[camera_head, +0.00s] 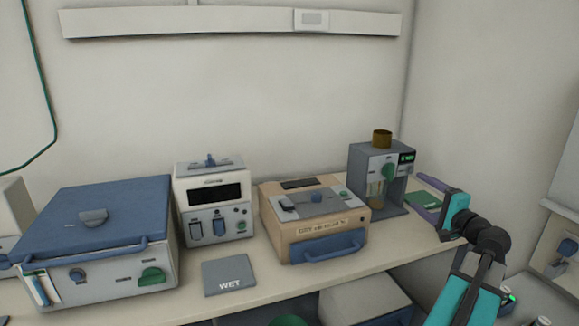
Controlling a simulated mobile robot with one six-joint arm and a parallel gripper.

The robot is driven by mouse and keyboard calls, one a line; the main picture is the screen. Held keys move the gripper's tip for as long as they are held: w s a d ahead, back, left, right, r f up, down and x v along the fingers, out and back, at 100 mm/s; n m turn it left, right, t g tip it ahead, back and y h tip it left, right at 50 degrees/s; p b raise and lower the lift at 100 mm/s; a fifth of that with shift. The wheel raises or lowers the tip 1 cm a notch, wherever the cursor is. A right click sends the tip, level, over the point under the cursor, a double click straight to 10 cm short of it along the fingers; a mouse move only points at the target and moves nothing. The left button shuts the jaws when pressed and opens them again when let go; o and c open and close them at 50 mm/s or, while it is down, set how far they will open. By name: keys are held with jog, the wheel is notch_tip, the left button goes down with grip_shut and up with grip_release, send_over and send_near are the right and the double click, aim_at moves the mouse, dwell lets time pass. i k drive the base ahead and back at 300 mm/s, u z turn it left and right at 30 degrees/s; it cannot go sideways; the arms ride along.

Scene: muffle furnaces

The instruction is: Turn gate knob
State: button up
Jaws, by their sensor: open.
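A grey upright machine (361,180) with a brass hopper (382,138) on top stands at the right end of the bench. A green knob (389,171) is on its front, left of a small lit display (407,157); this looks like the gate knob. A clear vessel with brownish contents (376,192) is below the hopper. My gripper (421,194) is open, just right of this machine, its purple-grey fingers pointing left toward it. The fingers appear apart from the knob. I see nothing between them except a green patch behind.
A beige box with a blue handle (335,246), a white instrument (213,200) and a large blue-lidded unit (92,219) stand further left. A grey pad marked WET (229,274) lies at the bench front. Walls close the back and right.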

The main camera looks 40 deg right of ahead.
aim_at(388, 170)
jog(key=k, duration=1)
